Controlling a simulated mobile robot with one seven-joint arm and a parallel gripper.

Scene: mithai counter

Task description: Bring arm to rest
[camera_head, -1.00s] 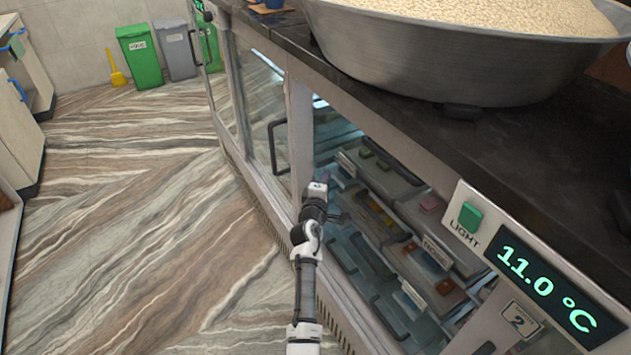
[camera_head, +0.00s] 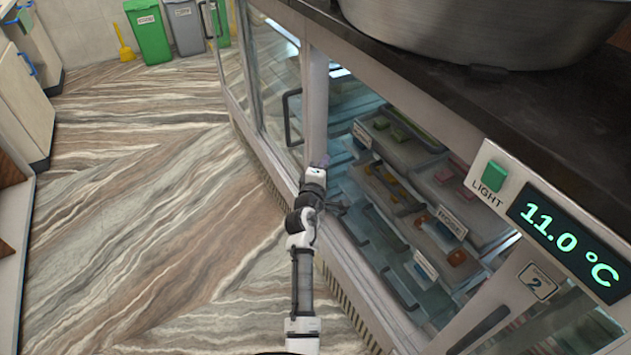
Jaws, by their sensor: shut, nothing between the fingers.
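My arm (camera_head: 303,275) rises from the bottom middle of the head view, white and grey with dark joints. It stretches forward along the front of the glass display counter (camera_head: 316,110).
Trays of sweets (camera_head: 400,140) lie inside the counter. A dark door handle (camera_head: 290,118) stands out near my arm. A large metal bowl (camera_head: 480,35) sits on the dark countertop (camera_head: 450,100). Bins (camera_head: 148,35) stand far back. The striped floor (camera_head: 150,200) at left is clear.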

